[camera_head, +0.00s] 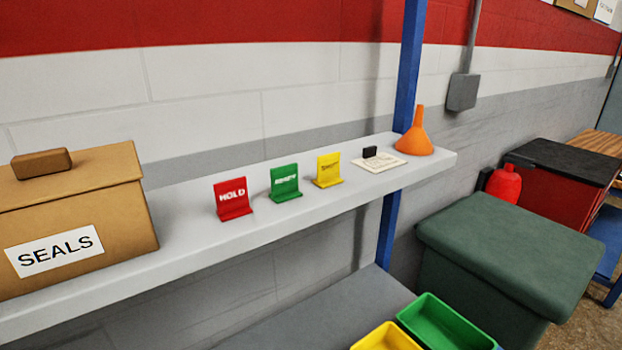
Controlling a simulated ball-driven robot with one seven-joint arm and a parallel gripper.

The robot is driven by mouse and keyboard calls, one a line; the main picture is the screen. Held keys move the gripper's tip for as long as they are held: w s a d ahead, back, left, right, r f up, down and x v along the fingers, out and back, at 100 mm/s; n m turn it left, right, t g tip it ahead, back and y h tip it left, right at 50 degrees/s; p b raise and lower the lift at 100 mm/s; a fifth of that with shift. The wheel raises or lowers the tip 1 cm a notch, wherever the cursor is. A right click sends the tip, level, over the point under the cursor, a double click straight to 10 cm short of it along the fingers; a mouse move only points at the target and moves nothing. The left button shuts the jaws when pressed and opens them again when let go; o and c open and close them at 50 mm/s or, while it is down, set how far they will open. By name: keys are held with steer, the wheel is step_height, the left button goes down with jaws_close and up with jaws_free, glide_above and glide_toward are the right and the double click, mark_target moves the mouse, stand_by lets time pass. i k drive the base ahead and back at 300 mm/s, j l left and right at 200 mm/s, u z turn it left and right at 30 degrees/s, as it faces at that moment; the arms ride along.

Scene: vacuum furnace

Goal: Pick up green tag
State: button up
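The green tag (285,182) stands upright on the grey shelf (190,228), with white lettering on its face. It is the middle one of a row of three tags. The red tag (232,199), marked HOLD, stands to its left, and the yellow tag (328,170) stands to its right. There are gaps between the tags, and nothing covers the green one. My gripper is not in view.
A SEALS box (110,198) sits at the shelf's left. A paper with a black block (369,152) and an orange funnel (415,138) are at its right, by a blue post (409,60). Below are green (445,325) and yellow (385,338) bins and a dark green container (510,250).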

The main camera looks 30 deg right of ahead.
mark_target(284, 180)
steer(key=k+j+z, duration=0.15)
steer(key=j, duration=0.25)
steer(key=k+j+z, duration=0.15)
steer(key=j, duration=0.25)
steer(key=k+j+z, duration=0.1)
steer(key=j, duration=0.25)
